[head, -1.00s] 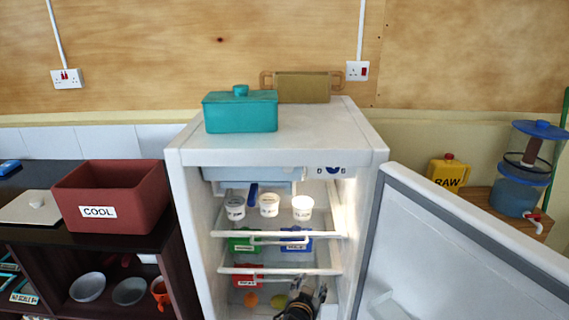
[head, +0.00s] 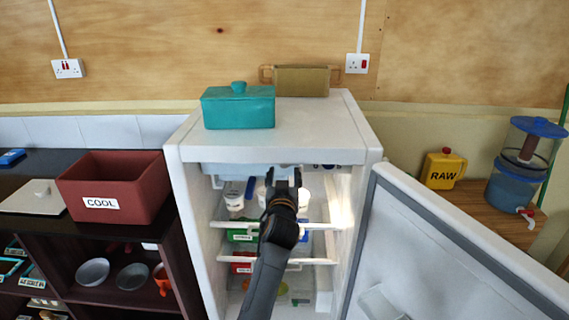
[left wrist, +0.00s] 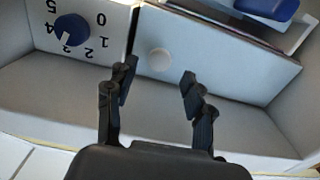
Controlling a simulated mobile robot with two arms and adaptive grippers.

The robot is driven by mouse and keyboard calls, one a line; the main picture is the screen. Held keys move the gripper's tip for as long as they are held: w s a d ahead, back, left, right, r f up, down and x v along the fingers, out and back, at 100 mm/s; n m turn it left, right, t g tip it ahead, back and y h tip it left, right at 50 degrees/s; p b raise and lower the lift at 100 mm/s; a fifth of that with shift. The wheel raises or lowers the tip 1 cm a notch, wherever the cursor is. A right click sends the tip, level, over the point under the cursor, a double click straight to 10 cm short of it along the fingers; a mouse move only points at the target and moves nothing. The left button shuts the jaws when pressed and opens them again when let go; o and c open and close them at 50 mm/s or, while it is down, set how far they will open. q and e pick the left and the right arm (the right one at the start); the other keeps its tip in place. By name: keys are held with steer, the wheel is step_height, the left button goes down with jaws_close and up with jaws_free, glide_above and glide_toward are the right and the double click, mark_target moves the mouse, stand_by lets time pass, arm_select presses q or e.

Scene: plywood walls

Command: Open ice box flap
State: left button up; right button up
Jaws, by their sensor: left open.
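The ice box flap (head: 222,170) is a pale blue panel at the top inside the open fridge (head: 265,152). It looks shut, and my arm hides part of it in the head view. In the left wrist view the flap (left wrist: 225,62) shows a round white knob (left wrist: 160,62). My left gripper (head: 284,176) is raised in front of the flap, just under the fridge top. In the left wrist view the open, empty fingers (left wrist: 157,85) stand either side below the knob, with a gap to it. My right gripper is not in view.
The fridge door (head: 440,260) stands open to the right. A numbered blue dial (left wrist: 71,30) sits beside the flap. White tubs (head: 234,201) stand on the shelf below. A teal box (head: 238,107) sits on top of the fridge.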

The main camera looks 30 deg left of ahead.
mark_target(285, 166)
arm_select(q)
steer(key=shift+p+x, duration=0.3)
steer(key=shift+x, duration=2.15)
steer(key=shift+c, duration=0.3)
jaws_close()
